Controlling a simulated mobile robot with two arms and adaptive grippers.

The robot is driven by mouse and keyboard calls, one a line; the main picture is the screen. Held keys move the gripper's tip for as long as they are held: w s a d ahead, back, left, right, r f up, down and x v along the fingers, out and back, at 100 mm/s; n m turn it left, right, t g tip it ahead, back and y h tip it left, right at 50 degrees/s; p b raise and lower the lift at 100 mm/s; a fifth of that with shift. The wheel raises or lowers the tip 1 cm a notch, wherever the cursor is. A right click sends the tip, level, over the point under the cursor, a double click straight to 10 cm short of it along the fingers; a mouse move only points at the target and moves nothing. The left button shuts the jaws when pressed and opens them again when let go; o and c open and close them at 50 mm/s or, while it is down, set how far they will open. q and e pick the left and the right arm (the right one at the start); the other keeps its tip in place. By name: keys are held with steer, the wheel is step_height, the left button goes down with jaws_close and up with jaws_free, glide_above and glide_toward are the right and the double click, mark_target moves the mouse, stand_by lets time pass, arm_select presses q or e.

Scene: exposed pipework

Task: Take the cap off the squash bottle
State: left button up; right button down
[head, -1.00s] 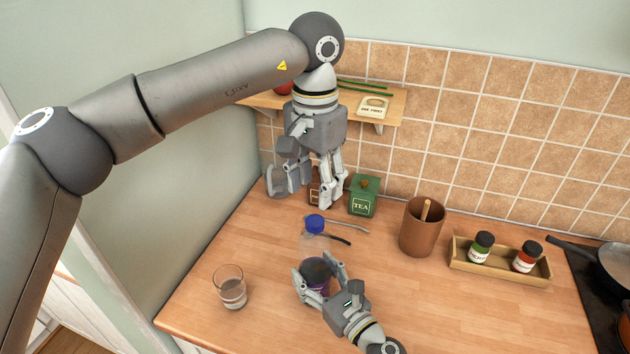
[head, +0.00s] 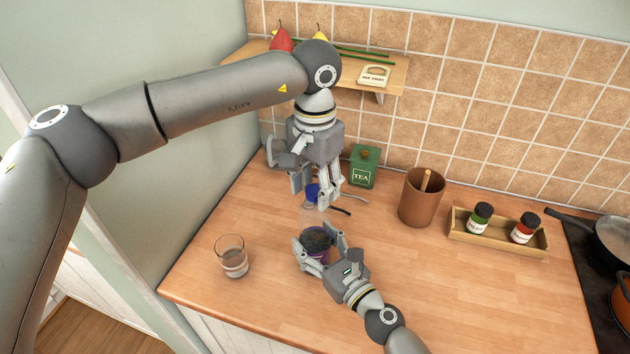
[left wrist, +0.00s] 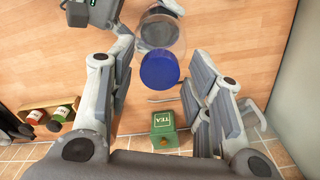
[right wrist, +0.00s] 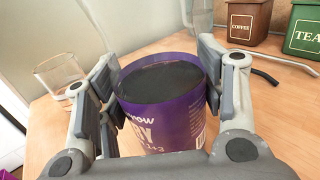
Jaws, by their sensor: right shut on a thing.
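The squash bottle (head: 317,258) stands upright on the worktop, with a purple label, dark contents and a clear upper part. Its blue cap (head: 312,192) is on top. My right gripper (head: 315,239) is shut on the bottle's labelled body, one finger on each side; the right wrist view shows the purple label (right wrist: 168,125) between its fingers. My left gripper (head: 310,199) points down from above at the cap, its fingers apart. In the left wrist view the blue cap (left wrist: 160,70) lies between the open fingers, with visible gaps on both sides. The bottle's neck is hard to see.
A drinking glass (head: 232,258) stands left of the bottle. Behind are a green tea tin (head: 363,168) and a brown coffee tin (right wrist: 248,20). A brown pot (head: 421,198) and a spice tray (head: 498,243) stand to the right. The front right worktop is clear.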

arm_select(q)
jaws_close()
steer(key=n, duration=0.6)
steer(key=shift+n, duration=0.3)
steer(key=n, duration=1.4)
steer(key=shift+r, duration=0.1)
steer(key=n, duration=0.8)
steer(key=shift+n, duration=0.3)
steer(key=n, duration=1.9)
steer(key=shift+r, duration=0.1)
steer(key=n, duration=0.5)
steer(key=shift+n, duration=0.4)
steer(key=shift+r, duration=0.1)
